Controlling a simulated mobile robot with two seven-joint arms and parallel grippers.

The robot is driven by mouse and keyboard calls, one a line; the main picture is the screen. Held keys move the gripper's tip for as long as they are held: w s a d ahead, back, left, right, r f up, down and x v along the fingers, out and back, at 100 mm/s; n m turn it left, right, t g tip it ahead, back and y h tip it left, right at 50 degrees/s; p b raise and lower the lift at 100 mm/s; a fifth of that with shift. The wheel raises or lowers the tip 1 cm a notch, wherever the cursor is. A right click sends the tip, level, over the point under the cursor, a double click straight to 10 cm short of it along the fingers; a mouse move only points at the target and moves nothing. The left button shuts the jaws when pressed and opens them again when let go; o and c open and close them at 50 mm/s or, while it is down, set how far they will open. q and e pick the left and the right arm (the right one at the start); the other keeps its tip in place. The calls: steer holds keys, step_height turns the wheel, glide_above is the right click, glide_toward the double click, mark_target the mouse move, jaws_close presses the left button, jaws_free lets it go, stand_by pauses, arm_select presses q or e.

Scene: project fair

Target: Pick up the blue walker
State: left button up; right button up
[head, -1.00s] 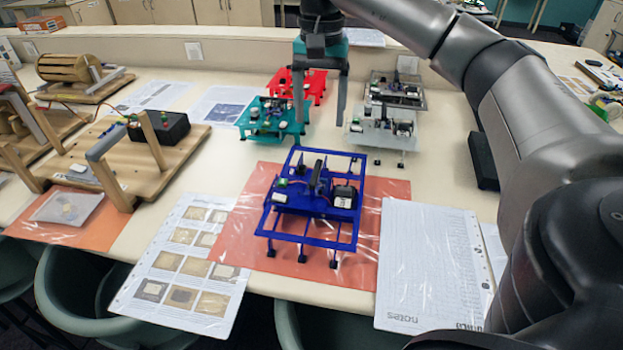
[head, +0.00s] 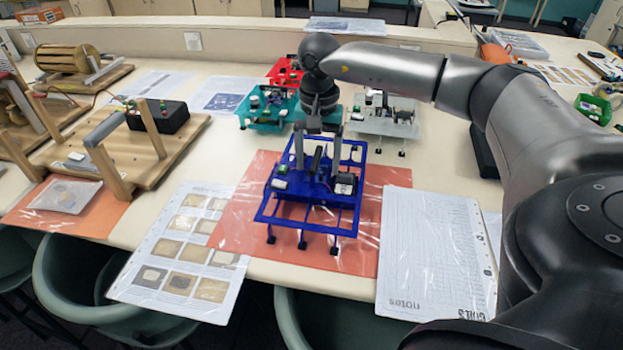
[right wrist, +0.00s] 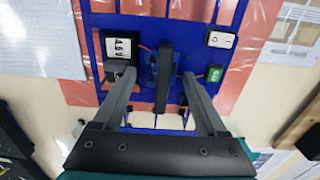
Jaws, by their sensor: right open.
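The blue walker (head: 305,196) stands upright on an orange sheet (head: 236,222) at the table's front edge. It has a flat frame on several dark-footed legs, with a black upright handle in the middle and small electronics around it. My right gripper (head: 317,163) points down over the walker. Its two fingers are open and spread to either side of the black handle. In the right wrist view the walker (right wrist: 150,28) fills the upper middle, and the fingers (right wrist: 160,76) flank the handle with gaps on both sides. My left gripper is out of view.
Behind stand a teal walker (head: 262,112), a red walker (head: 284,73) and a pale grey walker (head: 400,121). Printed sheets lie left (head: 185,250) and right (head: 432,245) of the orange sheet. A wooden device (head: 140,150) stands on the left.

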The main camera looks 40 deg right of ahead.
steer(key=shift+f, duration=0.25)
steer(key=shift+r, duration=0.1)
jaws_close()
stand_by(0.3)
